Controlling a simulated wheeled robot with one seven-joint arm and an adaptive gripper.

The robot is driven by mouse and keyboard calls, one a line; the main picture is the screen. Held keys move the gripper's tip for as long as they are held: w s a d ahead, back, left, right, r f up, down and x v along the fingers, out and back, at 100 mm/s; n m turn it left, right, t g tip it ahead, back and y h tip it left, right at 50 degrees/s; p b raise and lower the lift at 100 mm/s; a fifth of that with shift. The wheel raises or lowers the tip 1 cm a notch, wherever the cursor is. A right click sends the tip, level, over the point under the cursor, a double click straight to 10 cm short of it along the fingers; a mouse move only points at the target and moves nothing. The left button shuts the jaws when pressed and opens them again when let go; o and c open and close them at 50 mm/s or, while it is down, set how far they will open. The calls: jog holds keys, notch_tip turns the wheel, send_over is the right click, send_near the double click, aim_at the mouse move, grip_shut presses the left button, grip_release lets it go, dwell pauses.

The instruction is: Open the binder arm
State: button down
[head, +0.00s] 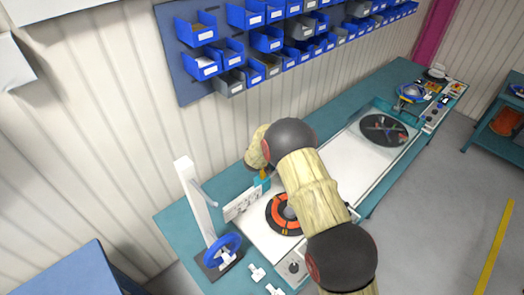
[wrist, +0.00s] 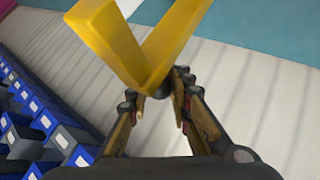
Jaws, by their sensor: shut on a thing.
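A yellow, V-shaped part, which I take to be the binder arm (wrist: 120,40), fills the upper left of the wrist view. Its bend lies at the tips of my gripper (wrist: 157,93), whose two fingers are shut on it. Where the fingers touch it is partly hidden. In the head view a small yellow piece (head: 263,174) shows at a teal block (head: 262,183) beside the white station. My own arm covers most of the gripper there. An orange and black reel (head: 284,214) lies flat on the station, partly behind my arm.
A blue handwheel (head: 222,249) and a white post (head: 193,198) stand left of the station. A white sign panel (head: 243,203) stands close to the reel. Blue bins (head: 253,17) hang on the wall behind. A second dark reel (head: 384,130) lies farther along the bench.

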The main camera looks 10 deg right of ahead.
jog(key=shift+w+a, duration=0.5)
jog(key=shift+a, duration=0.1)
jog(key=c, duration=2.1)
grip_release()
jog(key=shift+o, duration=1.1)
jog(key=shift+s+a, duration=0.15)
jog(key=shift+a, duration=0.05)
jog(key=shift+f, duration=0.1)
jog(key=shift+d, duration=0.2)
jog(key=v, duration=1.2)
